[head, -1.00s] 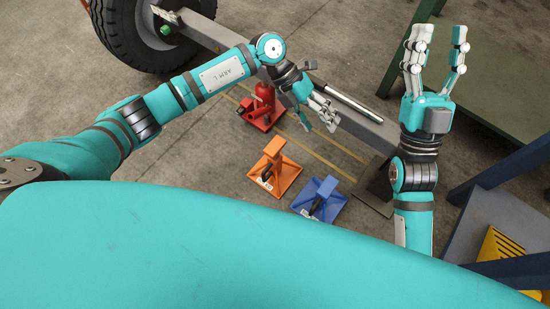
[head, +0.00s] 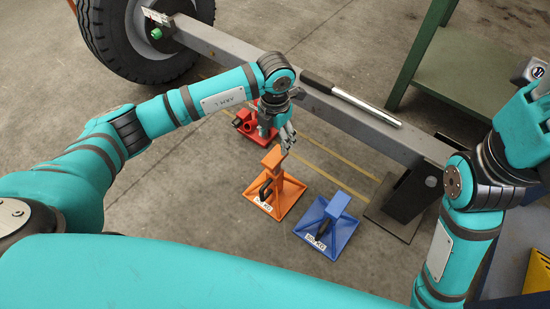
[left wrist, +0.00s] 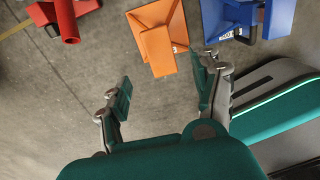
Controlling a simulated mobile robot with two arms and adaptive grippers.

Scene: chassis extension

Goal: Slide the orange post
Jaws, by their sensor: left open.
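The orange post (head: 272,168) stands upright on its square orange base plate on the floor, near the middle of the head view. It also shows at the top of the left wrist view (left wrist: 160,42). My left gripper (head: 287,142) is just behind and above the post's top in the head view. In the left wrist view its fingers (left wrist: 165,78) are spread, with bare floor between them, and the post lies beyond the fingertips. No contact shows. My right gripper (head: 528,120) is cut off by the right edge, and its fingers cannot be made out.
A blue post (head: 328,222) stands right of the orange one. A red jack (head: 250,122) is behind my left gripper. A grey beam (head: 350,118) with a loose bar on it runs from the wheel (head: 150,50) to a dark stand (head: 408,200).

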